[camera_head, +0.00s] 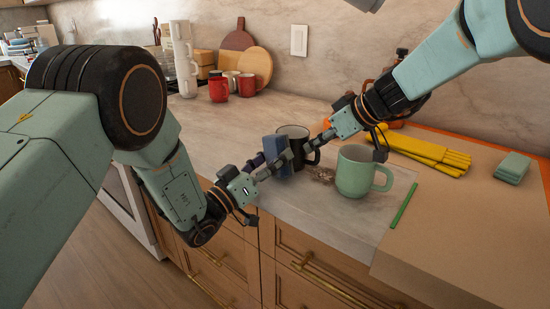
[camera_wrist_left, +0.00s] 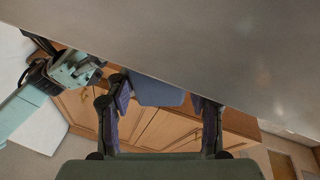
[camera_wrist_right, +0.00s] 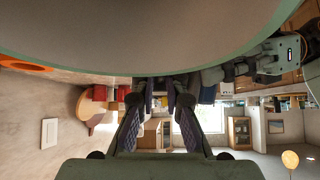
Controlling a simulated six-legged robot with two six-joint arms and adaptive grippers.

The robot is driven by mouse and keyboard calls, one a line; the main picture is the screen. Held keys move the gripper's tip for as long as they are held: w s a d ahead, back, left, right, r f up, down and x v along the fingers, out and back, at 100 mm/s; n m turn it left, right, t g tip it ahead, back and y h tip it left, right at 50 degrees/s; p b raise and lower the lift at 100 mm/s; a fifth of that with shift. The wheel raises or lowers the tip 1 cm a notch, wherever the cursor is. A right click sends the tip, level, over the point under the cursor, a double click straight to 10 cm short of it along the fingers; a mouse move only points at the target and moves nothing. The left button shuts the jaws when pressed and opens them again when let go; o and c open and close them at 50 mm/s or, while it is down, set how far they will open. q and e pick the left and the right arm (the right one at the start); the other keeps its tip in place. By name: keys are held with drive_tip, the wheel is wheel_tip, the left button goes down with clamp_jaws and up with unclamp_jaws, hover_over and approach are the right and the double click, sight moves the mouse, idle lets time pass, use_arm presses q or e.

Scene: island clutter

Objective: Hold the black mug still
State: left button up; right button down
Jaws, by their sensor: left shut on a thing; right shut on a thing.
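The black mug (camera_head: 298,133) stands upright near the counter's front edge, partly hidden behind the blue block and my gripper fingers. My right gripper (camera_head: 312,144) reaches in from the right and is shut on the mug at its handle side. The right wrist view shows its fingers (camera_wrist_right: 158,118) around something dark, and the exact contact is unclear. My left gripper (camera_head: 267,168) is shut on a blue sponge-like block (camera_head: 276,149), which is at the mug's left side; whether they touch is unclear. The block also shows between the fingers in the left wrist view (camera_wrist_left: 157,93).
A green mug (camera_head: 355,172) stands close on the right, under my right arm. Yellow gloves (camera_head: 430,152), a green sponge (camera_head: 512,168) and a green stick (camera_head: 403,206) lie further right. Red mugs (camera_head: 218,88) and boards stand at the back. Counter left of the black mug is clear.

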use_arm(q)
drive_tip(key=shift+w+a, duration=0.45)
drive_tip(key=shift+a, duration=0.2)
drive_tip(key=shift+w+a, duration=0.4)
drive_tip(key=shift+a, duration=0.25)
drive_tip(key=s+a, duration=0.4)
drive_tip(key=s, duration=0.1)
drive_tip(key=shift+s+a, duration=0.2)
drive_tip(key=shift+s, duration=0.05)
